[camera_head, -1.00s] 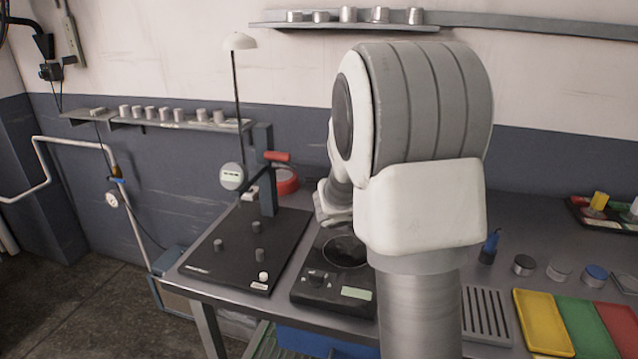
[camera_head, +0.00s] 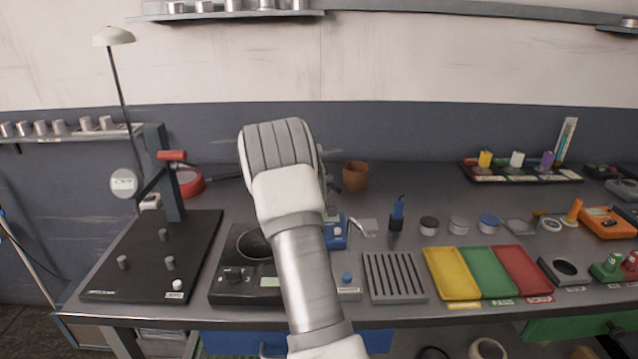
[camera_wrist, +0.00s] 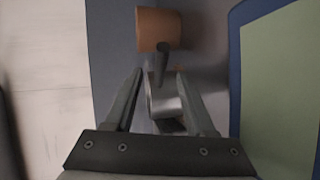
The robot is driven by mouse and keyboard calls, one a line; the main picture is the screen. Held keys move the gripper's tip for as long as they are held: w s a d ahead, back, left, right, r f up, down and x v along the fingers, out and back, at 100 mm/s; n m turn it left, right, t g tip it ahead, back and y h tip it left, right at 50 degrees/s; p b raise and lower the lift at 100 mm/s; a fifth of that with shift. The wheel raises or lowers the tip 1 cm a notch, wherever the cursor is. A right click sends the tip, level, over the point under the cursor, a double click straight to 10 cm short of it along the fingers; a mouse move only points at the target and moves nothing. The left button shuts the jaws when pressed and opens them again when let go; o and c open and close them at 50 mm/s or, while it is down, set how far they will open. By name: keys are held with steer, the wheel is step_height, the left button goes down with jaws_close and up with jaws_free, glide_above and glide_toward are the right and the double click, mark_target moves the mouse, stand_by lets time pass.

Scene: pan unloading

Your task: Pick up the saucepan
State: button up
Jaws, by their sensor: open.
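In the head view, a shallow red round vessel (camera_head: 189,183) with a dark handle stands at the back left of the bench, beside the black stand. It looks most like the saucepan, but its body is partly covered by the stand. My gripper (camera_wrist: 159,72) is open, with its two fingers spread in the wrist view. A dark rod and a grey metallic piece (camera_wrist: 165,101) show between or beyond the fingers; I cannot tell what they belong to, or whether they touch. In the head view my arm hides the gripper's fingers.
A brown pot (camera_head: 355,177) stands behind my arm, and also shows in the wrist view (camera_wrist: 158,29). A black device (camera_head: 232,290) with a round plate is left of my arm. Yellow (camera_head: 452,272), green and red trays lie right. The back bench strip is mostly clear.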

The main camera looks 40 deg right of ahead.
steer(key=shift+x, duration=3.55)
steer(key=shift+w, duration=0.15)
jaws_close()
steer(key=shift+r, duration=0.1)
